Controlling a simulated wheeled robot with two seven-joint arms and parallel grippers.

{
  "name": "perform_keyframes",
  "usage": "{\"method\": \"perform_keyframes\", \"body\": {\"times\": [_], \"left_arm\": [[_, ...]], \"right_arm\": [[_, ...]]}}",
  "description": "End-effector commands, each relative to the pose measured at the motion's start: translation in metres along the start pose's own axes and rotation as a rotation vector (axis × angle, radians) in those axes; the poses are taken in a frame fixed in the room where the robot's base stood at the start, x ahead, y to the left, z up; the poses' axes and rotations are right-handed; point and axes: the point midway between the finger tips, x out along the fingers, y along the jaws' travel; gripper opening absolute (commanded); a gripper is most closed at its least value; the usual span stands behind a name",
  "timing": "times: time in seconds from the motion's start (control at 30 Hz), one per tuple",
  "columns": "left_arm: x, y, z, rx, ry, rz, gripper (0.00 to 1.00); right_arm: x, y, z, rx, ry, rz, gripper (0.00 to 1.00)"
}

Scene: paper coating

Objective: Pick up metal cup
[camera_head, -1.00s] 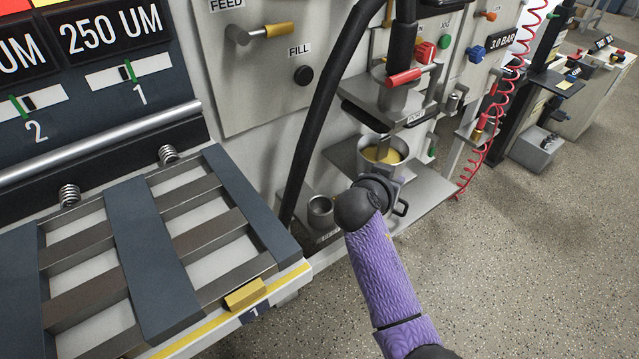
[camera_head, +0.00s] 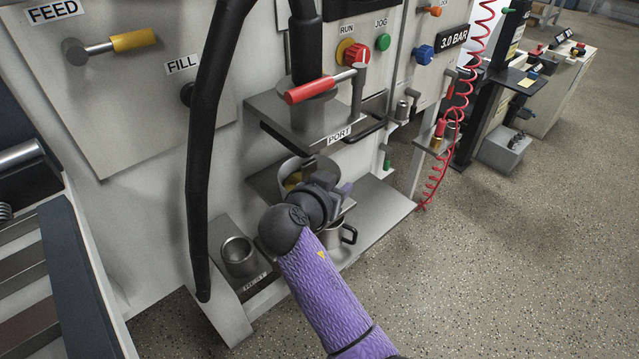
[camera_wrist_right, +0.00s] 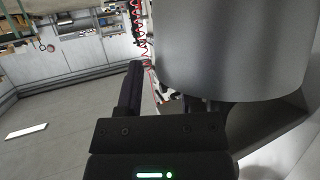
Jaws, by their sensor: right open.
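A grey metal cup with a black handle (camera_head: 348,236) stands on the lower ledge, partly hidden behind my right arm. A plain open metal cup (camera_head: 238,253) stands to its left on a labelled holder. In the right wrist view a large grey metal cylinder (camera_wrist_right: 232,50) is close beside a dark finger (camera_wrist_right: 130,88). I cannot tell whether they touch. My left gripper is out of view.
The port shelf (camera_head: 285,115) with a red-handled lever (camera_head: 312,88) overhangs the work spot. A thick black hose (camera_head: 205,150) hangs at the left. A red coiled hose (camera_head: 462,95) hangs at the right.

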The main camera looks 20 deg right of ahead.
Motion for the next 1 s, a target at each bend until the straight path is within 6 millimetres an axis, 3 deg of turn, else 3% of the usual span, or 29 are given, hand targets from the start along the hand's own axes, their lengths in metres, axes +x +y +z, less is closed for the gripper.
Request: {"method": "perform_keyframes", "body": {"times": [0.1, 0.33, 1.0], "left_arm": [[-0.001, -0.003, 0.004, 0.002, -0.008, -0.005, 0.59], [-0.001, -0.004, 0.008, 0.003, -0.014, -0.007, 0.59], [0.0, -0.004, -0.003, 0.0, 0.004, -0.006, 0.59]], "right_arm": [[0.0, 0.0, -0.001, 0.0, 0.0, 0.0, 0.48], [0.0, 0.0, -0.001, -0.001, 0.0, 0.0, 0.0], [0.0, 0.0, 0.001, -0.003, -0.003, 0.0, 0.0]]}}
